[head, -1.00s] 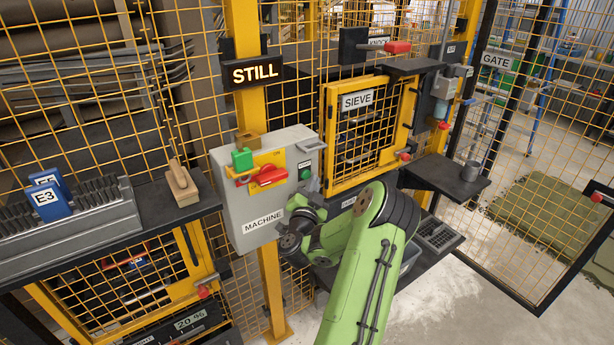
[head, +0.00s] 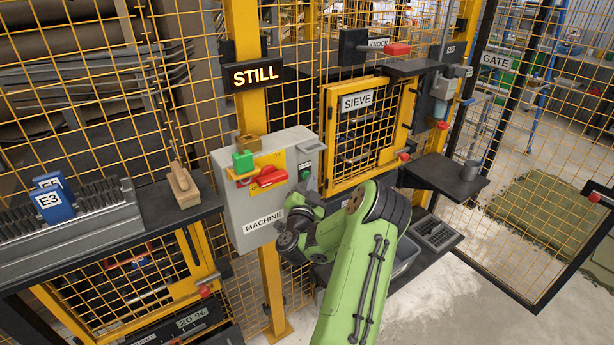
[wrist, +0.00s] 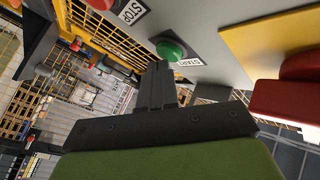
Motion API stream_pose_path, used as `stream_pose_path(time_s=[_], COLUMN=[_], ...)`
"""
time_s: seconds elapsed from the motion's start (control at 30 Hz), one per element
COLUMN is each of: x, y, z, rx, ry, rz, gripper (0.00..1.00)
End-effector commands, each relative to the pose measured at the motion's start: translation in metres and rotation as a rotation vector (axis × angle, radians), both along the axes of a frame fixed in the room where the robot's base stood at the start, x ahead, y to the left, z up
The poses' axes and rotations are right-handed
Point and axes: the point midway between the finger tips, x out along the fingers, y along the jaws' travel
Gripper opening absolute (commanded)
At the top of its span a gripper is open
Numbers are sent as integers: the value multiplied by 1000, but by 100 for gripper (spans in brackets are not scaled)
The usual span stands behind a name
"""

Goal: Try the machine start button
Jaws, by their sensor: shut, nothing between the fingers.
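The grey machine box (head: 238,205) is mounted on the yellow post, labelled MACHINE. The green start button (wrist: 170,50) sits on its face beside a START label (wrist: 190,62). In the head view the small start button (head: 304,175) shows at the box's right side, just above my wrist. My gripper (wrist: 157,75) is shut and empty, its fingertips close below the button in the wrist view. I cannot tell whether they touch it. In the head view my wrist hides the fingertips. A red rotary handle (head: 268,177) with a green padlock (head: 242,160) is on the box's front.
A lit sign (head: 255,75) above the box reads STILL. A shelf with a brush (head: 183,186) stands left, the sieve door (head: 370,130) right. Yellow mesh fencing surrounds the box.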

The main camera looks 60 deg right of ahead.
Motion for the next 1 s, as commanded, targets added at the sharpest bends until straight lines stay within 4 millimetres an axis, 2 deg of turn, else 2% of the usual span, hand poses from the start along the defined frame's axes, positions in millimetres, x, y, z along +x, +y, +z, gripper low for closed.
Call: stream_pose_path(time_s=[0.8, 1.0], x=[5, -2], y=[-2, 1], z=[0, -1], rx=[0, -2], ry=[-1, 0], rz=[1, 1], gripper=[0, 0])
